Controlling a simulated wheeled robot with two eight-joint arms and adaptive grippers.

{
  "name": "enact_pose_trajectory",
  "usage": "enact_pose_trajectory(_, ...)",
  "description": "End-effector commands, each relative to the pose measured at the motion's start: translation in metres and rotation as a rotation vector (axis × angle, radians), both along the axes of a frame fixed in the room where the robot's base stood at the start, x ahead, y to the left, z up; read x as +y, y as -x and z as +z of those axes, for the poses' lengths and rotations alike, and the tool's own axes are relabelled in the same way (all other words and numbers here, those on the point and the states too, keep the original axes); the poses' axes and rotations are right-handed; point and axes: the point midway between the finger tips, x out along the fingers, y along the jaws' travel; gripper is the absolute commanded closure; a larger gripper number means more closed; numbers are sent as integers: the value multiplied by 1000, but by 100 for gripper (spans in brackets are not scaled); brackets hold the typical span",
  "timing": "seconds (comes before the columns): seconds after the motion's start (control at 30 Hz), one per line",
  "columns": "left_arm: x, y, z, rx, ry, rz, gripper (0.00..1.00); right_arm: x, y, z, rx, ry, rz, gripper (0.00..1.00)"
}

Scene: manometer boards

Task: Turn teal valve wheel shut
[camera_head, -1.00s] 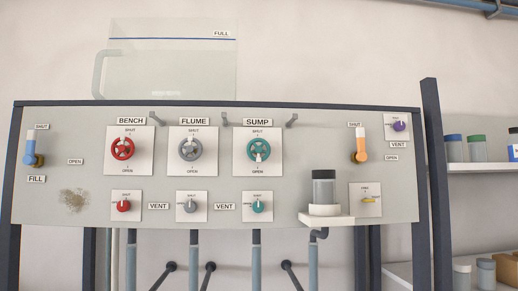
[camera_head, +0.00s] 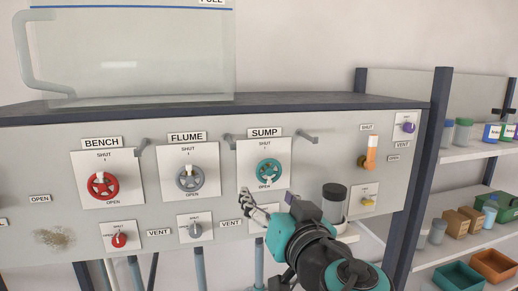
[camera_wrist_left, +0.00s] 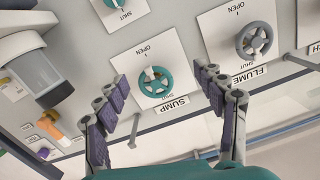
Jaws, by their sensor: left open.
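The teal valve wheel (camera_head: 268,172) is on a white plate under the SUMP label, on the front of the grey board. Its white mark sits on the OPEN side. My left gripper (camera_head: 253,205) is open and empty, just below and in front of this plate. In the left wrist view, upside down, the teal wheel (camera_wrist_left: 155,84) shows between the two spread fingers (camera_wrist_left: 160,92), apart from both. The small teal vent knob below the wheel is hidden by my gripper in the head view. My right gripper is not in view.
The grey FLUME wheel (camera_head: 190,178) and red BENCH wheel (camera_head: 103,186) are to the left. Dark hooks (camera_head: 308,137) stick out near the SUMP plate. A lidded jar (camera_head: 334,200) stands on a small ledge at right. Shelves (camera_head: 470,155) with containers stand farther right.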

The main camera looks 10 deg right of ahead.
Motion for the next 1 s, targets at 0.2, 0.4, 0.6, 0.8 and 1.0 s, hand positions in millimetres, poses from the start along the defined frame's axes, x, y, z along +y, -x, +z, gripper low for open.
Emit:
enact_pose_trajectory(0.2,-19,1,28,-52,23,-28,30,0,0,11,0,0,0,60)
enact_pose_trajectory(0.4,-17,-32,28,-51,23,-25,30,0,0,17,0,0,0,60)
enact_pose_trajectory(0.6,-16,-60,27,-50,22,-26,30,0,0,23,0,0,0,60)
enact_pose_trajectory(0.8,-16,-70,26,-49,22,-29,30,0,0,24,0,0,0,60)
enact_pose_trajectory(1.0,-16,-70,26,-49,22,-29,30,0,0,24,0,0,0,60)
